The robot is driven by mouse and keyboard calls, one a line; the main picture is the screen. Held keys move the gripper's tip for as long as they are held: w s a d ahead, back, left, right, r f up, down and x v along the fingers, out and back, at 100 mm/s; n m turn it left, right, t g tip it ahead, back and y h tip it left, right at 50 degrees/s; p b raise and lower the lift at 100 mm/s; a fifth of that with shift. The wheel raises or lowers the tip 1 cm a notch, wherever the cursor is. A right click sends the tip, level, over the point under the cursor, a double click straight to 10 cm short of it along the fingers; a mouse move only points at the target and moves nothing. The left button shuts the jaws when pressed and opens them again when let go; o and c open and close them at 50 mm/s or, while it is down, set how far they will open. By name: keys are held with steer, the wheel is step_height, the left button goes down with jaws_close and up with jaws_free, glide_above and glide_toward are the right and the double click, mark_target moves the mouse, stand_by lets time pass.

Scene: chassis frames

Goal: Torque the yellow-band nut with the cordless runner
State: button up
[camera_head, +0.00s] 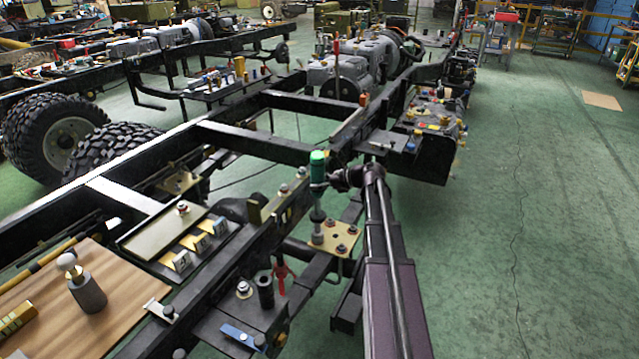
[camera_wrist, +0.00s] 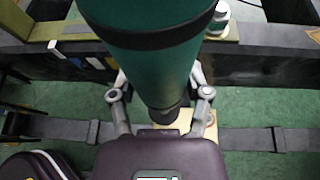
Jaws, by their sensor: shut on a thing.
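My gripper (camera_head: 330,179) is shut on the cordless runner (camera_head: 317,163), an upright tool with a green top and a dark body. Its lower end points down at a brass-coloured plate (camera_head: 345,246) with several nuts on it. I cannot tell whether the tip touches a nut. The nuts are too small to tell which has a yellow band. In the wrist view, the runner's green body (camera_wrist: 155,65) fills the upper middle between my gripper's fingers (camera_wrist: 160,97) and hides most of the plate (camera_wrist: 203,127).
The black chassis rail (camera_head: 235,262) runs close left of the plate. A wooden board (camera_head: 125,300) with a grey, white-topped item (camera_head: 87,290) lies at the lower left. A red-handled tool (camera_head: 281,268) stands nearby. Open green floor (camera_head: 530,220) lies to the right.

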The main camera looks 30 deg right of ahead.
mark_target(318, 163)
steer(key=shift+r+p, duration=1.1)
steer(key=shift+r, duration=0.15)
steer(key=shift+r+p, duration=2.35)
steer(key=shift+r, duration=0.1)
